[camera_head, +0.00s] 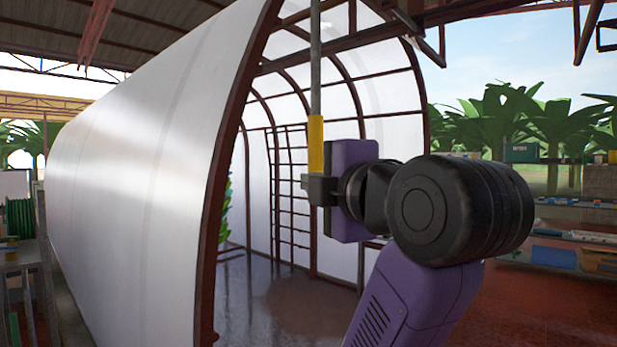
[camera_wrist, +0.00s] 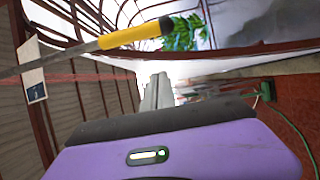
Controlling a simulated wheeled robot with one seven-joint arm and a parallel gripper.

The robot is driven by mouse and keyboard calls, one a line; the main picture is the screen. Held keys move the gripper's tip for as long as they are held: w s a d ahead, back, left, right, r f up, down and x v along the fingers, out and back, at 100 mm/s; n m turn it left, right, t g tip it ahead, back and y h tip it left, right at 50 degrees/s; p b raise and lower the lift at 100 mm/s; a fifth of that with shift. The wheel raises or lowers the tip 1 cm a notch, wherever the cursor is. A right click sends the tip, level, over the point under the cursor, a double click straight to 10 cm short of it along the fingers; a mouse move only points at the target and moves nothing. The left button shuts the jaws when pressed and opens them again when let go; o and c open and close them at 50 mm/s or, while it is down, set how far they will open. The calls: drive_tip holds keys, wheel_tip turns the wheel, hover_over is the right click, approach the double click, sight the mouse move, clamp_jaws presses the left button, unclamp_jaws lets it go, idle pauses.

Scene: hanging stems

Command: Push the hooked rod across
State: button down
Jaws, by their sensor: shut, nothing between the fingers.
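The hooked rod (camera_head: 316,60) hangs upright in the head view, a thin grey bar with a yellow sleeve (camera_head: 316,145) near its lower end. Its top runs out of the picture, so no hook shows. In the wrist view the rod (camera_wrist: 70,54) crosses the upper left, with its yellow sleeve (camera_wrist: 128,36) ending in a dark tip. My gripper (camera_head: 318,190) is at the height of the rod's lower end and overlaps it in the head view. In the wrist view its fingers (camera_wrist: 157,92) are together and empty, apart from the rod in the picture. I cannot tell whether they touch.
A white-covered tunnel frame (camera_head: 150,130) with dark red ribs stands behind and left of the rod. A dark red overhead beam (camera_head: 370,38) crosses near the rod's upper part. Loaded shelves (camera_head: 570,235) stand at the right. A rack with a green coil (camera_head: 20,218) stands far left.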

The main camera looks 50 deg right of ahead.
drive_tip(key=w+d+p, duration=0.7)
drive_tip(key=w+p, duration=0.1)
drive_tip(key=p, duration=0.1)
drive_tip(key=shift+w+d, duration=0.15)
drive_tip(key=shift+d, duration=0.25)
idle(0.4)
drive_tip(key=d+p, duration=0.1)
drive_tip(key=d, duration=1.2)
drive_tip(key=shift+w+d, duration=0.2)
drive_tip(key=shift+d, duration=0.15)
